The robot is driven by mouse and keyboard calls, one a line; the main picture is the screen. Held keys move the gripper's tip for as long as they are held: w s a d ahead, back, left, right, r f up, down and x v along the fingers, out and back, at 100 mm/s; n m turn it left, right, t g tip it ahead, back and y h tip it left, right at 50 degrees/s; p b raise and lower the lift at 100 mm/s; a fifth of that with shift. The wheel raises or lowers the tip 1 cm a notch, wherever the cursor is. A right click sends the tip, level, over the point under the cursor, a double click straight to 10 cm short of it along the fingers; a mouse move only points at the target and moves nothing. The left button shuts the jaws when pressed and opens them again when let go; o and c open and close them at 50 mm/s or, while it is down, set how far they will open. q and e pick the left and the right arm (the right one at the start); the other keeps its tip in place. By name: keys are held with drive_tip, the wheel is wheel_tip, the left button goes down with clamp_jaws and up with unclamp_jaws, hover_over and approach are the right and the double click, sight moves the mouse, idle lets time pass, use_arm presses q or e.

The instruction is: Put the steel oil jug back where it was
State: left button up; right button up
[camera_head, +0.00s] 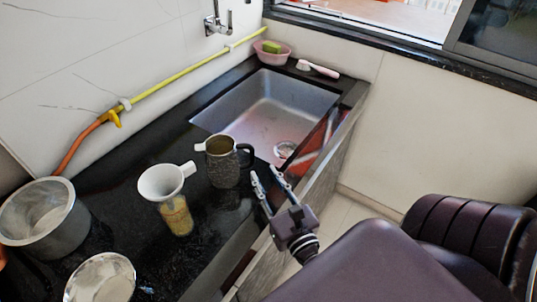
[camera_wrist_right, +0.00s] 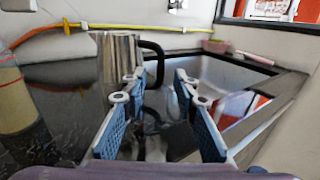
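The steel oil jug (camera_head: 223,163) stands upright on the black counter, just left of the sink's near edge. Its dark handle faces right. In the right wrist view the jug (camera_wrist_right: 117,58) is ahead and left of the fingers, with its handle close to the left finger. My right gripper (camera_head: 267,176) is open and empty, to the right of the jug and apart from it. Its two blue-padded fingers (camera_wrist_right: 160,85) are spread with a clear gap.
A jar of yellowish contents (camera_head: 177,216) with a white funnel (camera_head: 165,182) stands left of the jug. A large steel pot (camera_head: 45,222) and a steel bowl (camera_head: 101,279) are farther left. The sink (camera_head: 265,105) lies beyond. A pink basin (camera_head: 271,55) and brush (camera_head: 318,69) are at the back.

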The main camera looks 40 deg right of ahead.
drive_tip(key=b+v, duration=0.1)
drive_tip(key=v, duration=0.1)
drive_tip(key=shift+s+f, duration=0.15)
drive_tip(key=shift+s, duration=0.15)
drive_tip(key=shift+s+a+r, duration=0.2)
drive_tip(key=shift+s, duration=0.3)
